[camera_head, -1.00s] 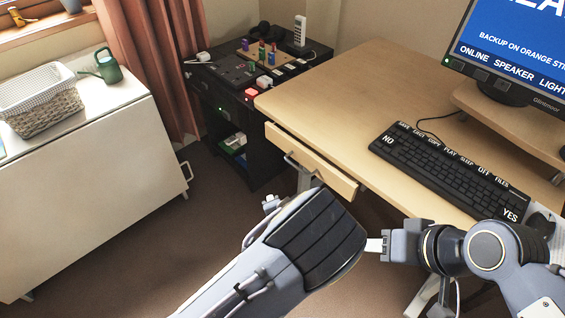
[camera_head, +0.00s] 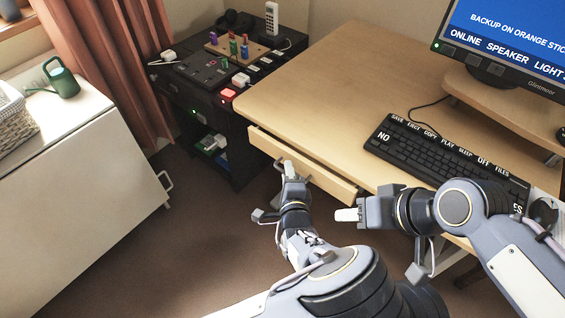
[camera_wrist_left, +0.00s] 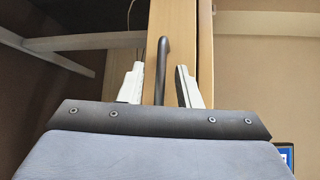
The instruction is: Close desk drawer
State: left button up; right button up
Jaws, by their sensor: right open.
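The desk drawer (camera_head: 264,142) is a pale wooden front under the left edge of the desk (camera_head: 320,85). It appears to stand out a little from the desk edge. My left gripper (camera_head: 289,169) is at the drawer front. In the left wrist view the dark bar handle (camera_wrist_left: 162,62) runs between the two spread fingers of the left gripper (camera_wrist_left: 160,86), apart from both, with the drawer front (camera_wrist_left: 183,35) behind it. My right gripper (camera_head: 350,214) is open and empty, near the drawer's right end and below the desk edge.
A keyboard (camera_head: 440,160), a mouse (camera_head: 543,211) and a monitor on a wooden stand (camera_head: 505,115) are on the desk. A dark cabinet (camera_head: 225,120) with devices stands left of the desk. A white cabinet (camera_head: 80,190) is further left. The brown floor between them is clear.

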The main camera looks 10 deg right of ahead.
pick_arm(q)
jog(key=shift+w, duration=0.2)
grip_shut()
dwell(0.3)
